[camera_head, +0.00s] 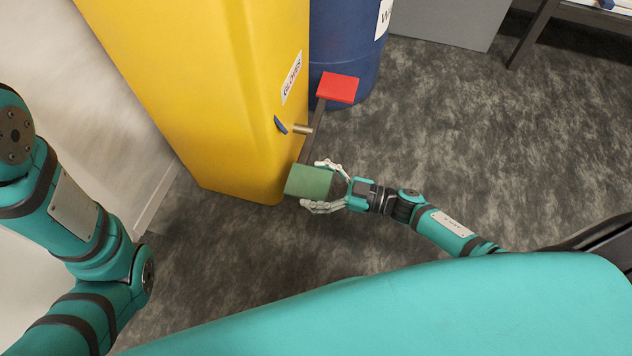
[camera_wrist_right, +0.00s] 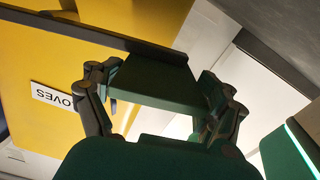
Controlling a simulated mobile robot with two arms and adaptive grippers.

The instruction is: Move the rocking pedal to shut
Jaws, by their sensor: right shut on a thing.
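The rocking pedal is a dark bar (camera_head: 319,123) on a short pin at the side of the yellow cabinet. It has a red pad (camera_head: 338,88) at its far end and a green pad (camera_head: 308,182) at its near end. My right gripper (camera_head: 322,184) is shut on the green pad, its fingers on either side. In the right wrist view the green pad (camera_wrist_right: 155,83) sits between the fingers, with the dark bar running off to the left. A small blue pointer (camera_head: 280,125) is by the pin. My left gripper is out of view; only its arm shows.
The yellow cabinet (camera_head: 215,85) with a "GLOVES" label stands right behind the pedal. A blue drum (camera_head: 345,50) is behind the red pad. A grey box stands at the back. The dark floor (camera_head: 470,130) to the right is clear.

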